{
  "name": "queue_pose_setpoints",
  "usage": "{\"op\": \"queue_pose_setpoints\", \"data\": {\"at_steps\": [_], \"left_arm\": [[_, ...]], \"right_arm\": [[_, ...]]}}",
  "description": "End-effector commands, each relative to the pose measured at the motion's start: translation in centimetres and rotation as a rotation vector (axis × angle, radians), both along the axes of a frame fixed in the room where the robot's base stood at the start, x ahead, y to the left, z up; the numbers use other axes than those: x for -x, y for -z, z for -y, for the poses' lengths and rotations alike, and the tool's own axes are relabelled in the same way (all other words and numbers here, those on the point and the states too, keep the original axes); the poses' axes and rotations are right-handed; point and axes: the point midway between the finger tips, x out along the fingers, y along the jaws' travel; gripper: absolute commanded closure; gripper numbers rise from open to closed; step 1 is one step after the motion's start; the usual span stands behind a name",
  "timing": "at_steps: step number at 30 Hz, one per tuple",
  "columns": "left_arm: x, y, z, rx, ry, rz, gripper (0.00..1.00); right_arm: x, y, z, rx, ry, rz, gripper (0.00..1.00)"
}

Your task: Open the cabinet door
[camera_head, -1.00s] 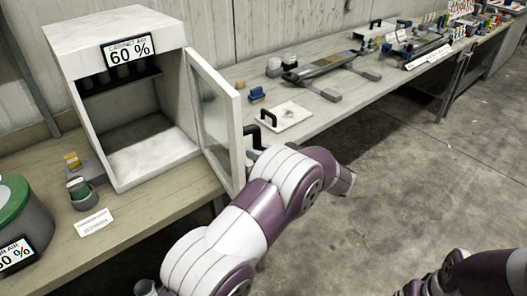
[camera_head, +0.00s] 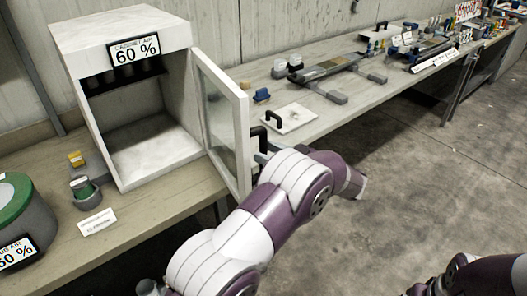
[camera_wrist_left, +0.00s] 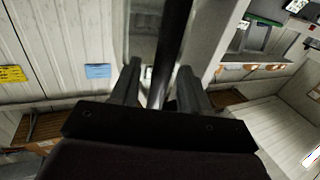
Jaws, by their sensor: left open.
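The white cabinet (camera_head: 125,38) stands on the bench at the left, its front open onto an empty lower space. Its framed glass door (camera_head: 242,135) is swung wide open toward the right. A black handle (camera_head: 258,137) sticks out from the door's far side. My left gripper (camera_head: 262,156) is at that side near the handle, mostly hidden behind my arm. In the left wrist view my gripper (camera_wrist_left: 157,82) has its fingers apart, with a dark bar (camera_wrist_left: 170,45), apparently the handle, between them. Contact cannot be told. My right gripper is out of view.
A green-topped round container (camera_head: 12,200) and a small label card (camera_head: 96,221) stand left on the bench (camera_head: 165,205). A white plate with a black handle (camera_head: 292,117) lies beyond the door. Open floor (camera_head: 420,170) lies to the right.

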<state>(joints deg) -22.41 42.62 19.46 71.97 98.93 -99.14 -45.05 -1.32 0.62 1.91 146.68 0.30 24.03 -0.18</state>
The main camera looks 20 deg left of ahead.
Motion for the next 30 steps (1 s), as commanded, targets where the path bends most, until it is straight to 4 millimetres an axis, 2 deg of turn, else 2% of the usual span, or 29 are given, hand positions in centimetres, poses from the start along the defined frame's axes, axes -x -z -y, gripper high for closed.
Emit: {"op": "queue_pose_setpoints", "data": {"at_steps": [6,12,16,28,30], "left_arm": [[0.9,0.3,5.8,0.001,0.003,0.002,0.54],[1.5,0.1,9.4,0.002,-0.001,0.003,0.54],[1.7,0.1,10.1,0.003,-0.002,0.0,0.54],[1.7,0.0,10.1,0.005,-0.002,0.01,0.54],[0.5,0.8,10.3,0.049,0.054,0.057,0.54]], "right_arm": [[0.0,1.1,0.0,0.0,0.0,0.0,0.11],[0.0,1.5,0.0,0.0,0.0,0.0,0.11],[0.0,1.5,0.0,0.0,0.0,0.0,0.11],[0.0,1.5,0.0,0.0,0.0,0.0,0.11],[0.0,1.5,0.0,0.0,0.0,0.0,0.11]]}}
